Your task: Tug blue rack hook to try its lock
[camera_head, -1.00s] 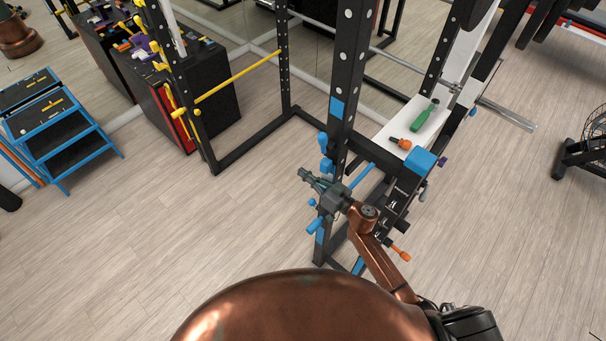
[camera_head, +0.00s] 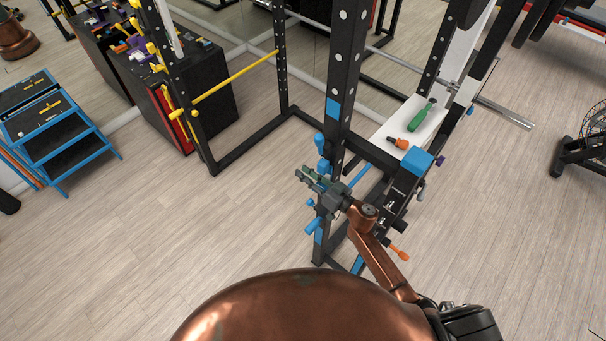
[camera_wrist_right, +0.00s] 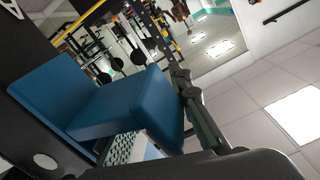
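The blue rack hook (camera_wrist_right: 120,100) fills the left and middle of the right wrist view, a thick angled block against a dark upright. In the head view, blue fittings sit on the near black upright, one of them (camera_head: 322,166) just above my right gripper (camera_head: 308,176). In the right wrist view, one dark finger (camera_wrist_right: 198,115) stands close along the hook's right end, and a pale perforated pad (camera_wrist_right: 122,149) shows below it. The hook hides part of the gripper, so I cannot tell whether the fingers grip it. My left gripper is not in view.
The near black upright (camera_head: 345,60) stands right beside my right gripper. A white shelf (camera_head: 400,131) behind it carries a green bottle-like item (camera_head: 421,116) and an orange piece (camera_head: 398,143). A yellow bar (camera_head: 235,77) crosses the rack.

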